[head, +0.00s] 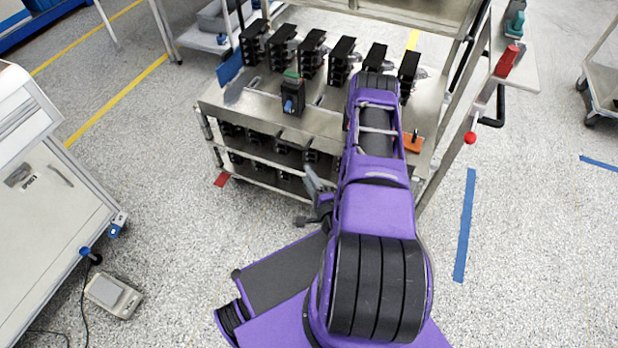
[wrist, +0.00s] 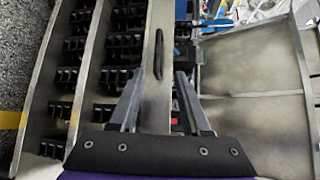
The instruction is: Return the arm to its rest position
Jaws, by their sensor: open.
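My purple arm reaches forward from the bottom of the head view toward the metal cart (head: 325,122), bent and not folded in. My gripper (head: 312,190) shows partly in the head view, left of the arm and in front of the cart's lower shelves; the arm hides part of it. In the wrist view my gripper (wrist: 161,80) has its two grey fingers spread apart with nothing held between them. Behind the fingers are the cart's metal surfaces and rows of black breakers (wrist: 120,48). I cannot tell how near the fingers are to the cart.
Black breakers (head: 312,52) stand in a row on the cart top. One breaker with a green top and blue part (head: 291,95) stands nearer the front edge. A white cabinet (head: 45,215) stands left, a grey device (head: 113,295) on the floor.

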